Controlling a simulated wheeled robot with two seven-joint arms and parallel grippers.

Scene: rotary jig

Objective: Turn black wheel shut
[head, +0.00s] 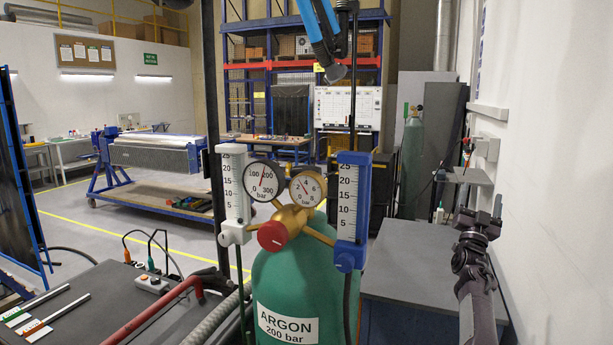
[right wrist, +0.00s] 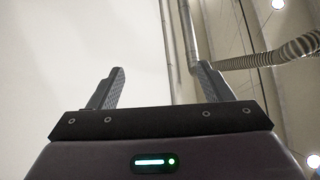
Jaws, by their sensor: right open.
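A green argon bottle (head: 300,275) stands upright at the front centre. Its brass regulator (head: 292,217) carries two round gauges, a left one (head: 262,180) and a right one (head: 306,188), and a red knob (head: 272,236). A flow tube with a white knob (head: 234,234) is on the left, and one with a blue knob (head: 350,258) is on the right. I cannot make out a black wheel; the gauges cover the bottle's top. My right gripper (head: 482,222) points up, right of the bottle and apart from it. In the right wrist view its fingers (right wrist: 160,75) are apart and empty. My left gripper is not in view.
A grey-topped bench (head: 405,285) lies between the bottle and my right arm. A white wall (head: 550,150) rises close on the right. A dark table (head: 95,310) with a red bar (head: 150,315) is at front left. A blue jointed arm (head: 312,25) hangs above.

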